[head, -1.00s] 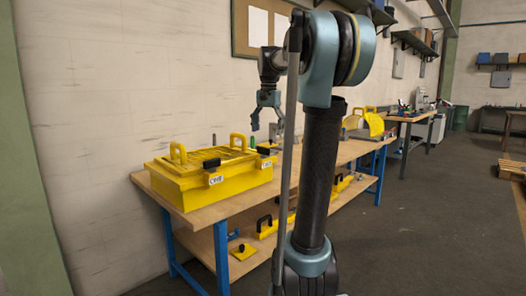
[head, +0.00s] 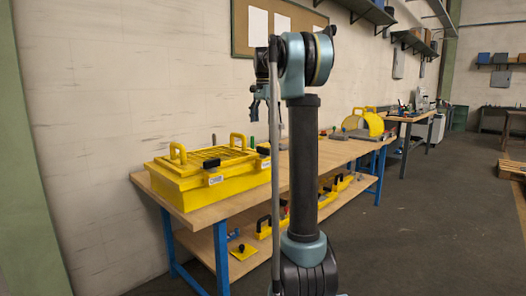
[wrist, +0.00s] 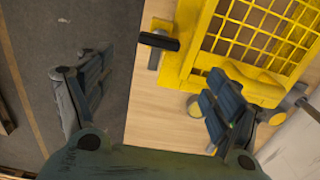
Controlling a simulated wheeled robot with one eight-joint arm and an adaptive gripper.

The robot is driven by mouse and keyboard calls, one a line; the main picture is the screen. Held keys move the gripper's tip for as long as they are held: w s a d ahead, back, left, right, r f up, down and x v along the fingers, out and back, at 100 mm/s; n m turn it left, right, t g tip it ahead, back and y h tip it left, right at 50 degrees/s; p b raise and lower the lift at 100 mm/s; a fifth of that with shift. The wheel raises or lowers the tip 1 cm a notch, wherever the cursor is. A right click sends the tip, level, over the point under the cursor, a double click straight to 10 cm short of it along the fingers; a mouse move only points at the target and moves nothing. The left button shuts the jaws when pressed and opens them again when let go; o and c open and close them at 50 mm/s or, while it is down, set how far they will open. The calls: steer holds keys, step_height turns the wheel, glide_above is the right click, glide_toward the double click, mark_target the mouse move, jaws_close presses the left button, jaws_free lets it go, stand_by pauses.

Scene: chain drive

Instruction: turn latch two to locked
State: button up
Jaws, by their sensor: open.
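The yellow box (head: 190,192) with a mesh lid stands on the near end of the workbench. Latch two (head: 263,149) is a black handle above a white label at the box's front right, close beside my arm in the picture. In the wrist view a black handle, apparently latch two (wrist: 158,41), juts out from the box's corner towards the bench edge. I cannot tell its exact setting. Latch one (head: 211,163) is a black handle above its own label. My gripper (head: 254,108) hangs above the bench, apart from the box. Its fingers (wrist: 150,95) are spread and empty.
A yellow curved guard (head: 372,124) stands at the bench's far end. The wall is close behind.

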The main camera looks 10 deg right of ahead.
mark_target(263, 148)
step_height(263, 148, down, 13)
steer(key=shift+f, duration=0.2)
stand_by(0.3)
steer(key=c, duration=1.1)
